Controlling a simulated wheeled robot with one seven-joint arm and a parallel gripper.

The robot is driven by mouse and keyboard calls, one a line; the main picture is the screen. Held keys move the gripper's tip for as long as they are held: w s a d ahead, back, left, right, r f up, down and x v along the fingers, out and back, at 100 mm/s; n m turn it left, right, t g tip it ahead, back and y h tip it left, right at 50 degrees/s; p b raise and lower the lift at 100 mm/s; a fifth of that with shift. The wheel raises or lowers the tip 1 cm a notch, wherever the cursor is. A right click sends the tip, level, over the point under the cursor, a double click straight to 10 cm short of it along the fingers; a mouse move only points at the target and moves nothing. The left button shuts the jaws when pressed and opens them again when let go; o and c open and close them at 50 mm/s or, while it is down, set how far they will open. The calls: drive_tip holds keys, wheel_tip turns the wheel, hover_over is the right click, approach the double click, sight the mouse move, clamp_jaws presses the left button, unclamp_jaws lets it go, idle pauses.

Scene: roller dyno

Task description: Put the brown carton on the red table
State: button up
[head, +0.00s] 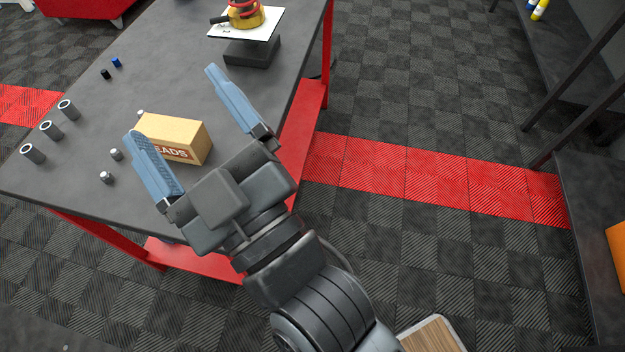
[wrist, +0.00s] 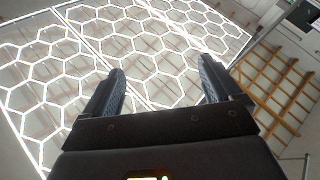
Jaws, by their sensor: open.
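The brown carton (head: 176,137) sits on the grey top of the red-framed table (head: 160,50), near its front edge. Part of a printed word shows on its side. My gripper (head: 174,104) is open and empty. In the head view its two blue fingers appear on either side of the carton, the left one overlapping the carton's left end. I cannot tell how high the fingers are above the table. In the wrist view my gripper (wrist: 160,85) points up at the ceiling lights, with nothing between the fingers.
Several metal sleeves (head: 50,130) and small parts lie left of the carton. A dark block (head: 252,52) and a yellow object (head: 247,14) on a white sheet are at the table's back. A dark shelf (head: 590,200) stands right.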

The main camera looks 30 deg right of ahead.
drive_tip(key=s+d+f+m+g+h, duration=0.4)
drive_tip(key=s+d+f+m, duration=0.2)
drive_tip(key=s+d+f, duration=0.7)
drive_tip(key=s+d+g, duration=0.1)
drive_tip(key=s+d, duration=0.3)
drive_tip(key=s, duration=0.2)
drive_tip(key=s+d+m+g+h, duration=0.1)
drive_tip(key=s+d, duration=0.3)
drive_tip(key=s, duration=0.3)
drive_tip(key=shift+s+d+f+g, duration=0.2)
drive_tip(key=shift+f+g, duration=0.15)
drive_tip(key=shift+g, duration=0.05)
